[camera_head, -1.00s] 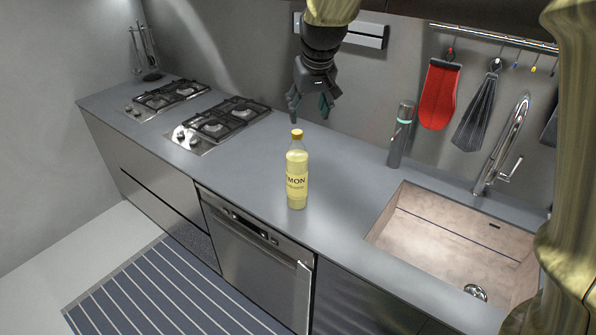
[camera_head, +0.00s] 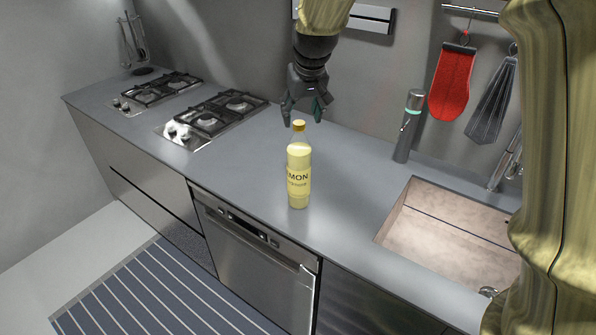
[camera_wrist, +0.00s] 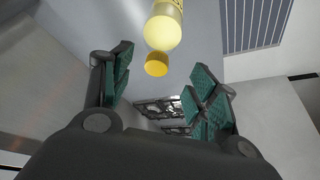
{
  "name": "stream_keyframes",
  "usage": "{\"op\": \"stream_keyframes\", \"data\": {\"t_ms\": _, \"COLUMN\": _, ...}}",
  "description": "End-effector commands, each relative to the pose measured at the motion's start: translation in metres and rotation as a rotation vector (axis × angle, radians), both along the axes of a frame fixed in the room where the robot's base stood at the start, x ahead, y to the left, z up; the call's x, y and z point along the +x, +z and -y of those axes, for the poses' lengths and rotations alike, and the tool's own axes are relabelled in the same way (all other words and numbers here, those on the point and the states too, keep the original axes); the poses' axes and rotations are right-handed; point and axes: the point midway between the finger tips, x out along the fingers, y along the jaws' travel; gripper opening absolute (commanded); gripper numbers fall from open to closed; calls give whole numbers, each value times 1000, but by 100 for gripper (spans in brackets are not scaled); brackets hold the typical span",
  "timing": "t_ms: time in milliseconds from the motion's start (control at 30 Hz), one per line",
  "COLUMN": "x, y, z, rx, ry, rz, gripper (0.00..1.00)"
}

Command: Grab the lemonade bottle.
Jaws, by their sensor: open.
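The lemonade bottle (camera_head: 299,172) stands upright on the grey counter, with pale yellow contents, a yellow label and an orange-yellow cap. My gripper (camera_head: 302,122) is open and empty, pointing down just above and behind the bottle cap in the head view. In the wrist view the bottle (camera_wrist: 163,27) shows at the top centre, its cap (camera_wrist: 156,64) toward the gap between the green-padded fingers of my gripper (camera_wrist: 161,88). I see no contact between the fingers and the bottle.
The counter (camera_head: 230,160) is bare around the bottle. Gas burners (camera_head: 209,117) lie to the left and a sink (camera_head: 445,232) to the right. A dark grey cylinder (camera_head: 408,128) stands near the back wall. A red mitt (camera_head: 453,83) hangs on the wall.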

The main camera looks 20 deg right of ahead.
Motion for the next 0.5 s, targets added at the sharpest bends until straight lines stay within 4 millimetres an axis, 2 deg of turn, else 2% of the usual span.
{"op": "stream_keyframes", "data": {"t_ms": 200, "x": 8, "y": -17, "z": 0, "rx": 1, "ry": -1, "rz": 0, "gripper": 59}}
{"op": "stream_keyframes", "data": {"t_ms": 500, "x": 14, "y": -27, "z": -1, "rx": 1, "ry": 3, "rz": -2, "gripper": 59}}
